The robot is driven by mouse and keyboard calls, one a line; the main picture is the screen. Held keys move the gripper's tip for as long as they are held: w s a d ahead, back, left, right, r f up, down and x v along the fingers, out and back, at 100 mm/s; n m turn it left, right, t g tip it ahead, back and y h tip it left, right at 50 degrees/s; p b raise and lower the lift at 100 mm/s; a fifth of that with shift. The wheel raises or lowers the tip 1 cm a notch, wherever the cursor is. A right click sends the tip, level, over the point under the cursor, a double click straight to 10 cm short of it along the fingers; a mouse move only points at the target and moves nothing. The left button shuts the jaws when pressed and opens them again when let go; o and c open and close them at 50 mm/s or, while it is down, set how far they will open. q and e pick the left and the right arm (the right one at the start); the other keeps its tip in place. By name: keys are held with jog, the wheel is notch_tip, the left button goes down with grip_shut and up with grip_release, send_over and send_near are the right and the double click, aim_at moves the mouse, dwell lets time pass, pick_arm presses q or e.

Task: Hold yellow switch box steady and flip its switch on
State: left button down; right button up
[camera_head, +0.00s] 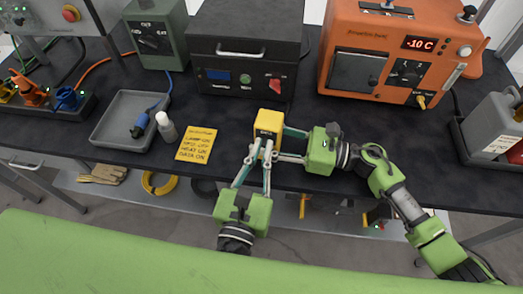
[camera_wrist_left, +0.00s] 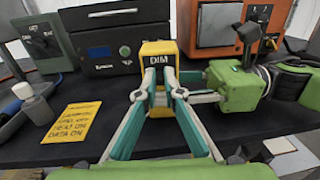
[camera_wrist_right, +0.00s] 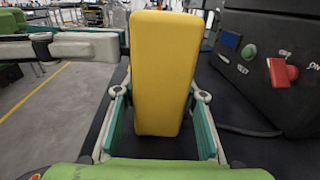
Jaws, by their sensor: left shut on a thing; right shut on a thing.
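The yellow switch box (camera_head: 268,122) is near the front edge of the black table, in the middle of the head view. It shows the label "DIM" in the left wrist view (camera_wrist_left: 156,50) and a plain yellow face in the right wrist view (camera_wrist_right: 163,75). My left gripper (camera_head: 262,150) comes from the front and is shut on the box. My right gripper (camera_head: 278,142) comes from the right and is shut on the box too. Both sets of fingers lie close together around it. The switch itself cannot be made out.
A black box (camera_head: 245,45) with a red switch, a green box (camera_head: 157,38) and an orange oven (camera_head: 345,30) stand behind. A grey canister (camera_head: 492,125) is at the right.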

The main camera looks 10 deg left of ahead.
pick_arm(q)
jog(key=shift+f, duration=0.15)
jog(key=c, duration=2.2)
grip_release()
jog(key=shift+o, duration=0.2)
jog(key=s, duration=0.7)
jog(key=shift+s+a, duration=0.25)
jog(key=shift+a, duration=0.15)
pick_arm(e)
jog(key=o, duration=1.3)
